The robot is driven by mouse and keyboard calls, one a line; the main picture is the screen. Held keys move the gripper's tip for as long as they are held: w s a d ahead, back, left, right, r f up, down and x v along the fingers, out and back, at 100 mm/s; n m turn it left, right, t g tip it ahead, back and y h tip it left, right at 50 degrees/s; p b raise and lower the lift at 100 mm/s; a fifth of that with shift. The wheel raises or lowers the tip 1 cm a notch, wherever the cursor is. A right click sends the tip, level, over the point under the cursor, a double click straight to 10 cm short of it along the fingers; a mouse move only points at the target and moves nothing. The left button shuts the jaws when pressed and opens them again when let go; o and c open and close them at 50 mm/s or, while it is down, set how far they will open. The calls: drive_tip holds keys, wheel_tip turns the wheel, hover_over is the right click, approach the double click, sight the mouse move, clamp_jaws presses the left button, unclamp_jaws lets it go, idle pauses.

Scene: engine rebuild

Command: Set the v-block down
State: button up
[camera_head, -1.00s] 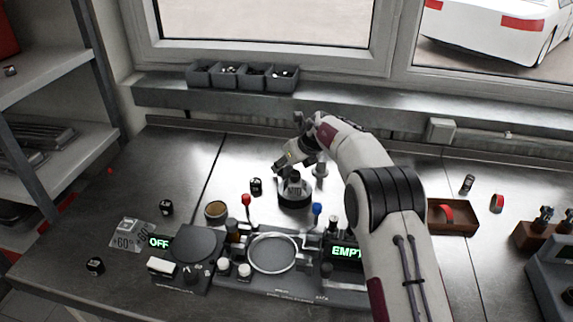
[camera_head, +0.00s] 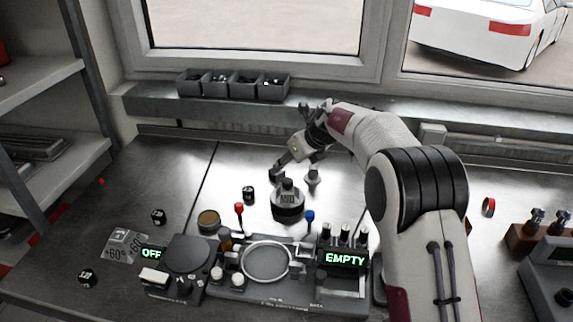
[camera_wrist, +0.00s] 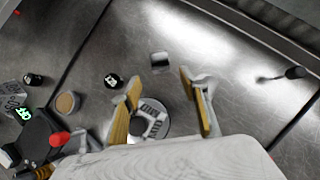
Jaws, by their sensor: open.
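A small grey metal block (camera_wrist: 160,61), which I take to be the v-block, lies on the bench in the wrist view. It sits between and just beyond the tips of my gripper (camera_wrist: 160,80), with a gap to each finger. My gripper's yellow-padded fingers are spread and hold nothing. In the head view my gripper (camera_head: 279,171) is low over the back middle of the bench. I cannot make out the block there. Whether the block's underside fully meets the bench is hard to tell.
A dark round base with a grey top (camera_head: 288,203) stands close in front of my gripper. The station with the EMPTY display (camera_head: 345,258) is in front. The bench's back left is clear.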

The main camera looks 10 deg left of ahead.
drive_tip(key=shift+v, duration=1.1)
